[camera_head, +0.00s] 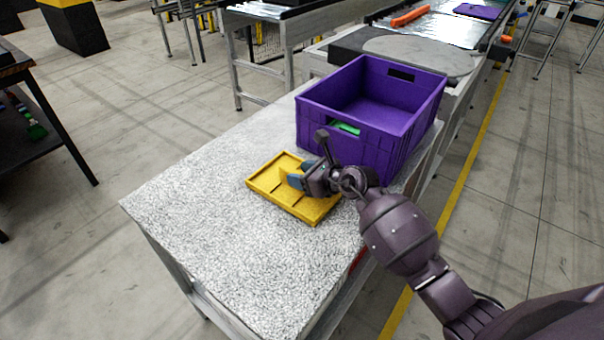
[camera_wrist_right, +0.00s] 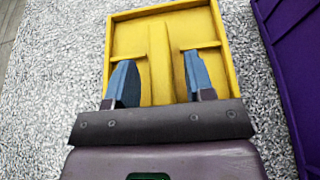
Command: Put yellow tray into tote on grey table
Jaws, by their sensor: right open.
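The yellow tray (camera_head: 268,181) lies flat on the grey speckled table (camera_head: 220,230), just in front of the purple tote (camera_head: 350,157). My right gripper (camera_head: 297,178) is over the tray with its blue fingers apart. In the right wrist view the open fingers (camera_wrist_right: 157,80) straddle the raised middle rib of the yellow tray (camera_wrist_right: 158,50); I cannot tell whether they touch it. The tote stands upright on the table, and its wall also shows at the right of the wrist view (camera_wrist_right: 290,60). A green thing (camera_head: 345,128) shows through the tote's handle opening. My left gripper is not in view.
The table is clear to the left and front of the tray. Behind the tote is a conveyor with a round plate (camera_head: 420,55) and an orange item (camera_head: 410,16). A dark table (camera_head: 35,125) stands at the far left.

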